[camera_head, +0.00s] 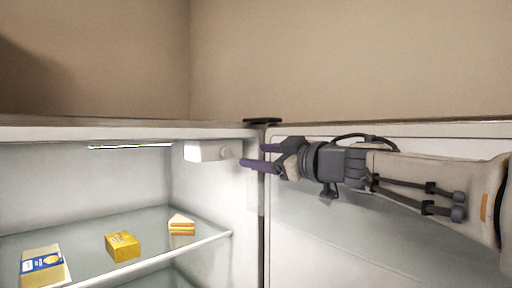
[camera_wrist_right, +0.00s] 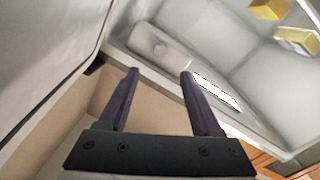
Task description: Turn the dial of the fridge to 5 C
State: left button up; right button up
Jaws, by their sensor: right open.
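The fridge (camera_head: 120,133) stands open, with its door (camera_head: 330,220) swung out to the right. The dial (camera_head: 224,153) is a small round white knob on a white box (camera_head: 198,152) under the fridge ceiling; its markings are too small to read. In the right wrist view the dial (camera_wrist_right: 160,47) lies beyond the fingertips. My right gripper (camera_head: 256,156) comes in from the right in front of the open door. Its purple fingers are apart and empty, pointing left at the dial, with a gap between. In the wrist view the right gripper (camera_wrist_right: 159,72) also shows open. My left gripper is not in view.
A glass shelf (camera_head: 160,255) holds a sandwich (camera_head: 181,225), a yellow box (camera_head: 123,245) and a blue-labelled pack (camera_head: 42,266). A lit strip (camera_head: 130,146) runs under the ceiling. A dark hinge (camera_head: 262,121) sits where door and fridge meet.

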aim_at(227, 153)
jog(key=p+x, duration=0.2)
jog(key=x, duration=0.7)
jog(key=shift+p, duration=0.3)
jog(key=shift+w+a+f, duration=0.1)
jog(key=shift+w+a, duration=0.3)
jog(key=shift+w, duration=0.1)
grip_shut()
